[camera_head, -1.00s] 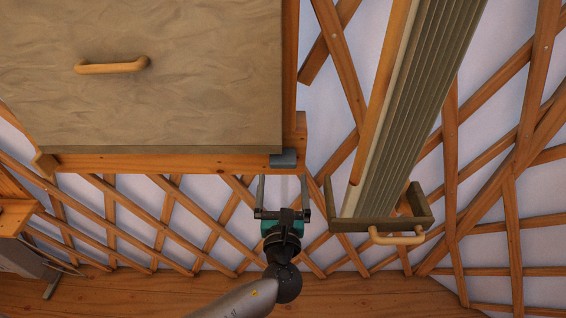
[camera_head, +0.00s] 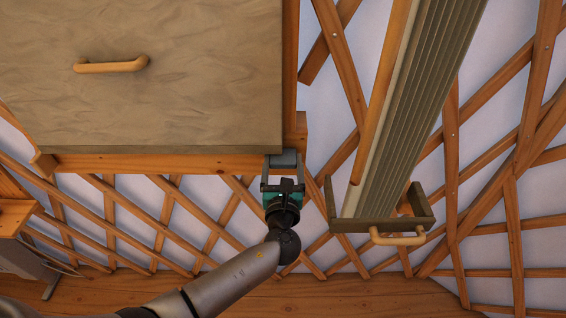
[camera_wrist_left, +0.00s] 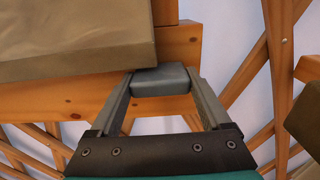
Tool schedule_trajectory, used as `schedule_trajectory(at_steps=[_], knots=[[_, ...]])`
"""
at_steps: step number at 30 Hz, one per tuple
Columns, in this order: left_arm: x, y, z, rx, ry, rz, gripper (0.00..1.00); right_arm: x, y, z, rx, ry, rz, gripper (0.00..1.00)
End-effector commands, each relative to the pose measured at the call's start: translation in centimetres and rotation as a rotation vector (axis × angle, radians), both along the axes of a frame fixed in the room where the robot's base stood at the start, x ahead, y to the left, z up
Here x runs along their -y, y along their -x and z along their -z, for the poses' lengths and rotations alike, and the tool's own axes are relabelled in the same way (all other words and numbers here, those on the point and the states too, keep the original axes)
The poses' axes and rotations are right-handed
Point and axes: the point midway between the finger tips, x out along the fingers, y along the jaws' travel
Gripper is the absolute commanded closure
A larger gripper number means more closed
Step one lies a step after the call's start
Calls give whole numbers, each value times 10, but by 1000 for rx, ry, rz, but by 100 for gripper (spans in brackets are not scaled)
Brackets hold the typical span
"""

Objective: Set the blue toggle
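The blue toggle appears to be the small blue-grey block (camera_head: 284,159) under the lower right corner of the large cabinet. It also shows in the left wrist view (camera_wrist_left: 161,80), at the end of the wooden beam. My left gripper (camera_head: 284,160) has come up from below, with one finger on each side of the block. In the left wrist view the fingertips (camera_wrist_left: 160,75) flank the block closely. The fingers look still spread; whether they touch its sides is hard to tell. My right gripper is not in view.
The large cabinet with a wooden handle (camera_head: 111,65) fills the upper left above the beam. A tall ribbed panel (camera_head: 410,110) stands to the right, with a tray-like holder and handle (camera_head: 397,237) at its foot. Wooden lattice lies behind.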

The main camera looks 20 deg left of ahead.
Motion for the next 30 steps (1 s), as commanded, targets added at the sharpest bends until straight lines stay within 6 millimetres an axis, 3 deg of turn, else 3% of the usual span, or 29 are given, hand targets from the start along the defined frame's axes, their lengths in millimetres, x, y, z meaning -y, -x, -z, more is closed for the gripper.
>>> schedule_trajectory(at_steps=[2, 13, 22, 30], knots=[[0, 0, 0, 0, 0, 0, 31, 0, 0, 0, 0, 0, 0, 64], [0, 0, 0, 0, 0, 0, 73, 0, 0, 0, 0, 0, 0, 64], [0, 1, 2, 8, 31, 0, 74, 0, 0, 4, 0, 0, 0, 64], [1, 0, 7, 52, 180, -1, 74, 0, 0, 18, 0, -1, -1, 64]])
